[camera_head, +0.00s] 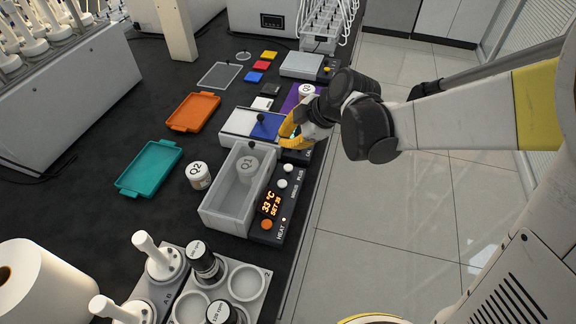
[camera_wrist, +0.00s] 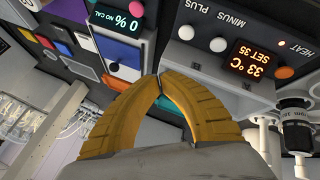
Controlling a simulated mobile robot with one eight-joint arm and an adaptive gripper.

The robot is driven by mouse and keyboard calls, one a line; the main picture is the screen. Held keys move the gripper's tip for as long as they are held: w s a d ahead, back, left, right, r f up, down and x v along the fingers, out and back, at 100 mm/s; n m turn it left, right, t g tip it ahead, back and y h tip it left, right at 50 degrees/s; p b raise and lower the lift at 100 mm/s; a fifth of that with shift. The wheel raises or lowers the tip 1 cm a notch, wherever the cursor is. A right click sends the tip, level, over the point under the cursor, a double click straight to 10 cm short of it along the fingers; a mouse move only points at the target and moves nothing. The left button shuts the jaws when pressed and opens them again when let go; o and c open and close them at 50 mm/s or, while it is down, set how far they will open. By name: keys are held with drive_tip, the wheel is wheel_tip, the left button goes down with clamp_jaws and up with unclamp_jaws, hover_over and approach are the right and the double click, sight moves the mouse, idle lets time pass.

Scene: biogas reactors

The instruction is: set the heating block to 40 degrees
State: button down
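An orange HEAT button (camera_head: 267,224) is at the near end. Two white buttons, MINUS (camera_wrist: 218,44) and PLUS (camera_wrist: 186,32), are at the far end. My gripper (camera_wrist: 160,76) has yellow fingers whose tips meet, with nothing between them. In the head view, my gripper (camera_head: 285,142) is beyond the PLUS button, apart from it.
A white device with a blue pad (camera_head: 266,125) stands just behind the block; its display (camera_wrist: 122,19) reads 0 %, NO CAL. A jar marked Q2 (camera_head: 199,176) and a teal tray (camera_head: 150,168) are left. A bottle rack (camera_head: 250,306) stands in front. Open floor is right.

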wheel_tip(320, 180, down, 7)
drive_tip(key=b, duration=0.5)
drive_tip(key=shift+f, duration=0.1)
idle(1.1)
drive_tip(key=shift+f+b, duration=0.4)
drive_tip(key=shift+f+b, duration=0.75)
drive_tip(key=shift+f, duration=0.1)
idle(0.9)
drive_tip(key=shift+r, duration=0.15)
drive_tip(key=shift+r+p, duration=1.1)
drive_tip(key=shift+r, duration=0.1)
wheel_tip(320, 180, up, 5)
drive_tip(key=p, duration=0.4)
